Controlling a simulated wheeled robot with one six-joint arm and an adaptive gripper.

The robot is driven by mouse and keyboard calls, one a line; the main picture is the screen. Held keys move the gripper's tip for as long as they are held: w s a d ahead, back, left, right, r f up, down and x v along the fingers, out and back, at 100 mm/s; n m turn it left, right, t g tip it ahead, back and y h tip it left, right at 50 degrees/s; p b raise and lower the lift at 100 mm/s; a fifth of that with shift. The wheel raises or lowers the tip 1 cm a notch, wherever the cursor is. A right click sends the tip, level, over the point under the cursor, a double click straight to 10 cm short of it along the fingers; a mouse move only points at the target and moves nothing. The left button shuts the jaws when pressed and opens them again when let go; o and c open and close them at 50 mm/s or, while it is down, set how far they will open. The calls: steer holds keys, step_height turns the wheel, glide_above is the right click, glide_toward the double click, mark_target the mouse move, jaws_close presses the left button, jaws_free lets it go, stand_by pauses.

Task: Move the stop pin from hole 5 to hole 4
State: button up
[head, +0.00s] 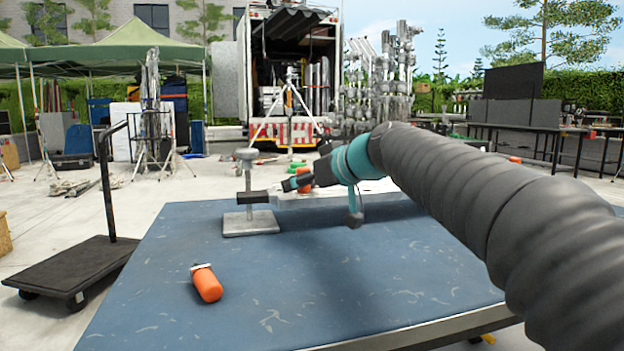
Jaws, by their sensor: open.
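My gripper (292,184) is at the left end of my arm, over the far part of the blue table (290,300). It is open, with its fingers pointing left, just above a pale bar (330,198). A small orange piece (304,172) shows right at the gripper; I cannot tell whether it is the stop pin or whether it touches the fingers. The holes in the bar are too small or hidden to make out, so I cannot tell holes 4 and 5 apart. My arm and gripper hide much of the bar.
A post with a round knob (247,156) stands on a grey base plate (250,223) left of my gripper. An orange cylinder (207,284) lies at the front left. The table's front middle is clear. A black cart (75,265) stands at left on the ground.

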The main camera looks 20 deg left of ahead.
jaws_close()
steer(key=c, duration=0.7)
jaws_free()
steer(key=c, duration=0.4)
steer(key=shift+r+p, duration=0.9)
steer(key=shift+r, duration=0.4)
steer(key=shift+r+p, duration=1.8)
steer(key=shift+r, duration=0.65)
steer(key=shift+r, duration=0.1)
